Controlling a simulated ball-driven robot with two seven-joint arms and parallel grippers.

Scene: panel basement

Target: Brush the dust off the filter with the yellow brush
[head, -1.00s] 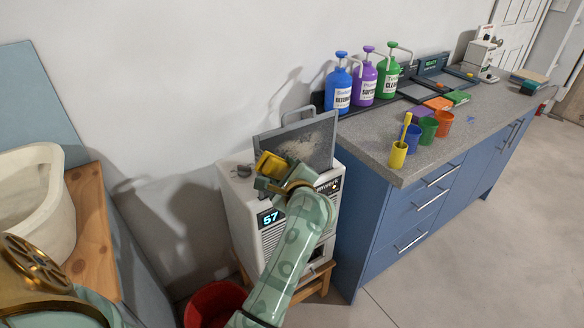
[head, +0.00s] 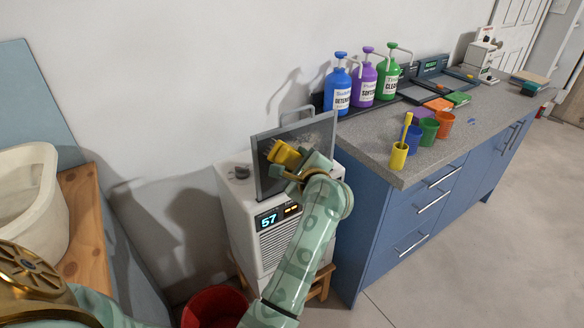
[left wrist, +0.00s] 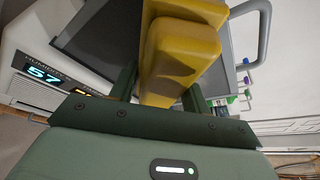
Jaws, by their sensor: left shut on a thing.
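My left gripper (head: 300,167) is shut on the yellow brush (head: 286,153) and holds it in front of the filter. The brush also fills the middle of the left wrist view (left wrist: 180,50), between the fingers. The filter (head: 265,180) is a dark grey framed panel with a handle on top, standing upright out of the white dehumidifier (head: 240,205). Pale dust shows on its upper right part. The gripper and brush hide its middle and lower right. I cannot tell whether the bristles touch it. My right gripper is not in view.
A red bucket (head: 212,308) stands on the floor below the dehumidifier. The blue cabinet counter (head: 385,165) to the right carries bottles, coloured cups and trays. A wooden surface (head: 85,215) with a white basin (head: 35,195) is at the left.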

